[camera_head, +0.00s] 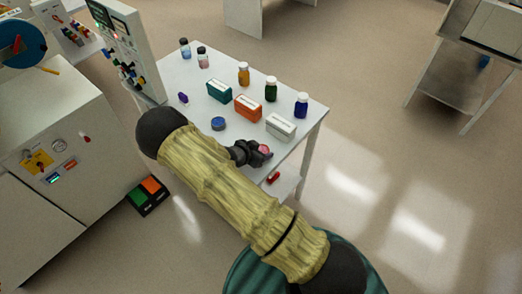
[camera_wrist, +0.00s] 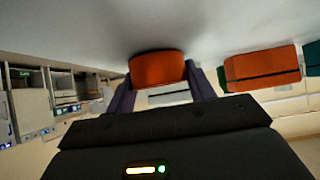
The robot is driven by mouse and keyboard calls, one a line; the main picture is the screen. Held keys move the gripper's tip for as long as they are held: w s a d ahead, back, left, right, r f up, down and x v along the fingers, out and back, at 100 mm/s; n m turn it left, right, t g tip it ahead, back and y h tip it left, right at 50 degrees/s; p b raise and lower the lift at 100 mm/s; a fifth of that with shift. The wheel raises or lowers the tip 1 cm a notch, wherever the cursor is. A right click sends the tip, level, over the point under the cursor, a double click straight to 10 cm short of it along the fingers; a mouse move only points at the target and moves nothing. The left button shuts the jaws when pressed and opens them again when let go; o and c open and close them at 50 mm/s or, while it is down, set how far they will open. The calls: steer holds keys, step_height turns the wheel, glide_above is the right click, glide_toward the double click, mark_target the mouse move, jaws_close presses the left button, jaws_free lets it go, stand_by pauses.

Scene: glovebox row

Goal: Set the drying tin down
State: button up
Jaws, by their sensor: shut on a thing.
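My gripper (camera_head: 259,150) is over the front right part of the white table (camera_head: 195,70), its fingers shut on a small round red-orange tin (camera_head: 265,149). In the wrist view, the tin (camera_wrist: 157,68) sits between the two dark fingertips (camera_wrist: 160,88), against the pale table surface, which appears at the top of that picture. Whether its base touches the table or hangs just above it cannot be told. The fingers hide part of the tin in the head view. A round blue tin (camera_head: 218,124) lies on the table, left of my gripper.
A white box (camera_head: 281,128), an orange box (camera_head: 248,107) and a teal box (camera_head: 219,91) stand behind the tin. Blue (camera_head: 301,105), green (camera_head: 270,90) and amber (camera_head: 243,74) bottles stand beyond. A control panel (camera_head: 125,45) rises at the table's left. A red object (camera_head: 273,177) lies on the lower shelf.

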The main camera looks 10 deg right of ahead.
steer(key=shift+f, duration=0.15)
steer(key=o, duration=1)
steer(key=shift+r, duration=0.2)
steer(key=v, duration=1.2)
steer(key=shift+b, duration=0.35)
